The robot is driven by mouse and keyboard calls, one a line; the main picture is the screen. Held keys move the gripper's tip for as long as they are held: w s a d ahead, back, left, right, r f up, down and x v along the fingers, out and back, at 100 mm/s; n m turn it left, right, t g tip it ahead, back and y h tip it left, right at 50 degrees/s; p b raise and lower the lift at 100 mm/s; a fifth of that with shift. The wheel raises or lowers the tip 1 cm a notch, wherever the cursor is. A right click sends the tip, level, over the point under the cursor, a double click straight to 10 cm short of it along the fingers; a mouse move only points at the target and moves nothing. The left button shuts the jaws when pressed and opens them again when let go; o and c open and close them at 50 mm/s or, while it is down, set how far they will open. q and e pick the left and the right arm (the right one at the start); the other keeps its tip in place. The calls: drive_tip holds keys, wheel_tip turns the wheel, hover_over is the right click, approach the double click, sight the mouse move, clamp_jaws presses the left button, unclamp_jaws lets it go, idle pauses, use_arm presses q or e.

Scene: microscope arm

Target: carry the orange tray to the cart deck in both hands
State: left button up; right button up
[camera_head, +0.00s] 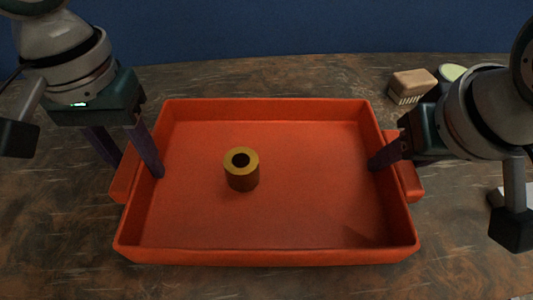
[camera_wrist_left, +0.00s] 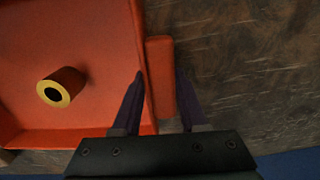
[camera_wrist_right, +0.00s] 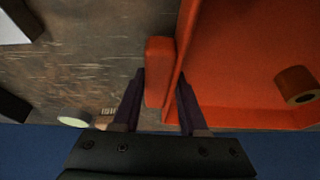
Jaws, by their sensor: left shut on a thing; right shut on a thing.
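The orange tray (camera_head: 310,215) is in the middle of the head view, over the brown table. A short gold-brown cylinder with a hole (camera_head: 241,170) stands in it, left of centre. My left gripper (camera_head: 138,172) is shut on the tray's left side, one finger inside the wall and one outside by the handle (camera_wrist_left: 160,80). My right gripper (camera_head: 392,160) is shut on the tray's right side at its handle (camera_wrist_right: 158,70), one finger inside the wall. I cannot tell whether the tray touches the table.
A tan brush-like block (camera_head: 411,85) and a round pale-green-topped thing (camera_head: 451,72) are behind the tray at right. A white thing (camera_head: 497,196) lies partly hidden at the right edge. The dark table (camera_head: 60,240) is bare at front left. The cart deck cannot be made out.

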use_arm(q)
drive_tip(key=shift+r, duration=0.15)
clamp_jaws()
use_arm(e)
drive_tip(key=shift+r, duration=0.15)
clamp_jaws()
